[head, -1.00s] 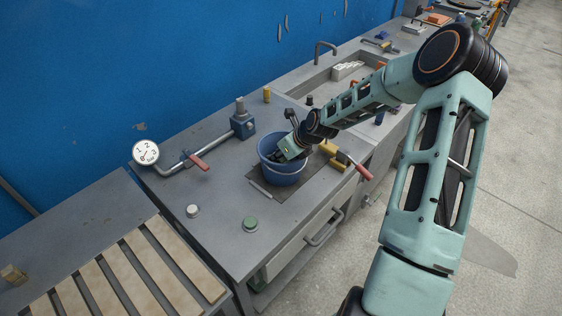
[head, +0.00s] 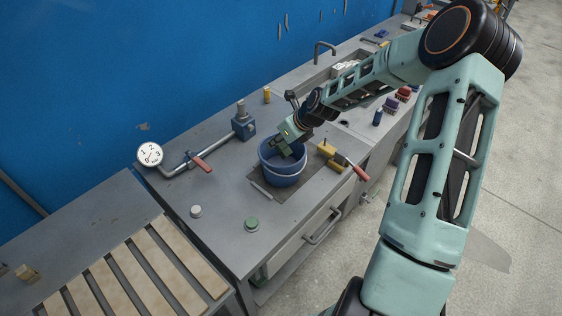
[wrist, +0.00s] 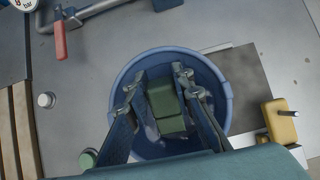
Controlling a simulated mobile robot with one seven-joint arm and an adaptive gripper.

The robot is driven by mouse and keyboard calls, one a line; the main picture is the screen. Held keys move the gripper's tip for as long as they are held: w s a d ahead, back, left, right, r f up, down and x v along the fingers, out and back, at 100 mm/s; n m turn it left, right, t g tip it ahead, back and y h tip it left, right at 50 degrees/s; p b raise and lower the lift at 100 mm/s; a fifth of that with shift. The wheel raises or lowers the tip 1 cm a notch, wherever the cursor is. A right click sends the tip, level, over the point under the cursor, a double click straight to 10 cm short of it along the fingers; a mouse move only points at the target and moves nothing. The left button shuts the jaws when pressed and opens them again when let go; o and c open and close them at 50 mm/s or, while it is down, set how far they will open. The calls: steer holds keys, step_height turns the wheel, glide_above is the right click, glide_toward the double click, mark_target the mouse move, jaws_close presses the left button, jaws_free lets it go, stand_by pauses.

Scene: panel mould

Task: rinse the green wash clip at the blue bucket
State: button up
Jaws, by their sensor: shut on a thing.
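The blue bucket (head: 284,179) stands upright on the grey bench, with its inside dark in the head view. In the wrist view the bucket rim (wrist: 227,98) surrounds my fingers. My gripper (head: 282,146) points down at the bucket's mouth. In the wrist view my gripper (wrist: 160,92) is shut on the green wash clip (wrist: 166,104), a dark green block between the two fingers. The clip is over or inside the bucket; its exact height is hard to tell. In the head view the clip is mostly hidden by my gripper.
A yellow-handled tool (head: 330,157) and a red-handled tool (head: 358,172) lie right of the bucket. A pipe with a red lever (head: 201,163) and gauge (head: 149,154) is left. A white knob (head: 196,211) and green knob (head: 251,223) stand in front. A sink is behind.

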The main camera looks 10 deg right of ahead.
steer(key=shift+r, duration=3.15)
steer(key=shift+r, duration=2.05)
steer(key=shift+f, duration=0.1)
